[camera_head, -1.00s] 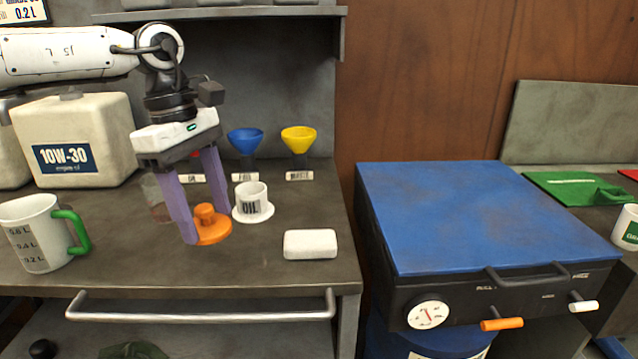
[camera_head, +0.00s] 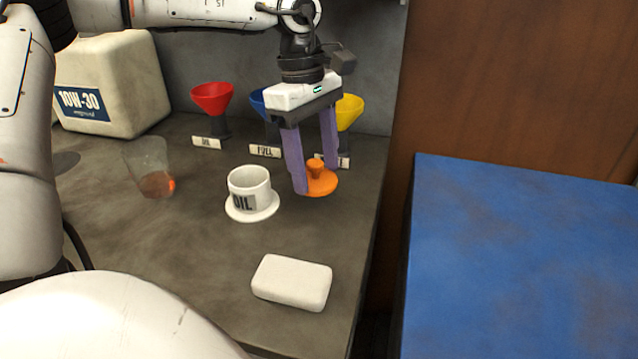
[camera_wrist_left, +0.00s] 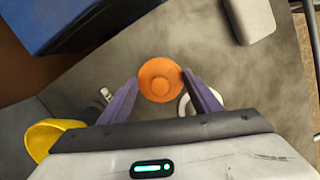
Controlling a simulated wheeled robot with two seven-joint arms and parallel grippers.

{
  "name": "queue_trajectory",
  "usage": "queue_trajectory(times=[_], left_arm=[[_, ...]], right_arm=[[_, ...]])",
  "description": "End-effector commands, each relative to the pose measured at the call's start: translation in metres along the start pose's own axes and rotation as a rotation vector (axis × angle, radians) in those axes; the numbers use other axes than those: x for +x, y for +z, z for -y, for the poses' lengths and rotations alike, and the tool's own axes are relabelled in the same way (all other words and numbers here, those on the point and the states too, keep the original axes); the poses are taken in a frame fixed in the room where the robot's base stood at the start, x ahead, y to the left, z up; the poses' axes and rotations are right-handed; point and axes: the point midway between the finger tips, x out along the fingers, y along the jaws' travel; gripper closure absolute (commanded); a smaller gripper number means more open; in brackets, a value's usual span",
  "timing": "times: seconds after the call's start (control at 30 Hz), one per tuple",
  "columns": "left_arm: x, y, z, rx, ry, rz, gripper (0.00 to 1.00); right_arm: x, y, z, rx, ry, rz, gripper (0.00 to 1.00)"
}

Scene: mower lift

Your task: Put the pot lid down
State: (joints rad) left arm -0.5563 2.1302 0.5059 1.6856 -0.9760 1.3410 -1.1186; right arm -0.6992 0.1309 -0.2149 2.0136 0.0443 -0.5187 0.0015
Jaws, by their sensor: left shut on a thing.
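The orange pot lid (camera_head: 320,183), a round disc with a knob, is between the purple fingers of my left gripper (camera_head: 316,180). The gripper is shut on it. In the left wrist view the lid (camera_wrist_left: 160,80) sits between the fingertips (camera_wrist_left: 158,80). The lid is at the right of the white pot marked OIL (camera_head: 249,187), near the bench's right edge. I cannot tell whether it touches the bench or hangs just above. The pot stands open on its white base. My right gripper is not in view.
A white block (camera_head: 291,282) lies near the bench's front right. Red (camera_head: 212,97), blue (camera_head: 258,101) and yellow (camera_head: 349,110) funnels stand behind. A clear beaker (camera_head: 150,168) and an oil canister (camera_head: 112,85) are left. A blue-topped box (camera_head: 520,260) stands right, across a gap.

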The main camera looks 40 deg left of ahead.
Motion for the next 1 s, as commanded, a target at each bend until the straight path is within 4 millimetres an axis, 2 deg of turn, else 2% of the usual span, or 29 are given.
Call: queue_trajectory(times=[0.17, 0.33, 0.67, 0.7, 0.77, 1.0], left_arm=[[0.015, -0.002, 0.001, 0.0, -0.002, 0.001, 0.64], [0.038, -0.006, 0.001, 0.001, -0.003, 0.0, 0.64], [0.043, -0.006, 0.0, 0.001, 0.001, 0.0, 0.64], [0.042, -0.006, 0.0, 0.001, 0.001, 0.0, 0.36], [0.041, -0.006, 0.0, 0.0, 0.001, 0.0, 0.25], [0.041, -0.006, 0.0, 0.0, 0.001, 0.0, 0.23]], right_arm=[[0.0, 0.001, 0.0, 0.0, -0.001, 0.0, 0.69], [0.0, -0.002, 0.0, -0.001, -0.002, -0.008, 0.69], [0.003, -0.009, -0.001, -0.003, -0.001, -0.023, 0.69], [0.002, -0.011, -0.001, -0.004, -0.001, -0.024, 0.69], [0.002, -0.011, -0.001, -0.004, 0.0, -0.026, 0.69], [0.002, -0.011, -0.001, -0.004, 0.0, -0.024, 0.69]])
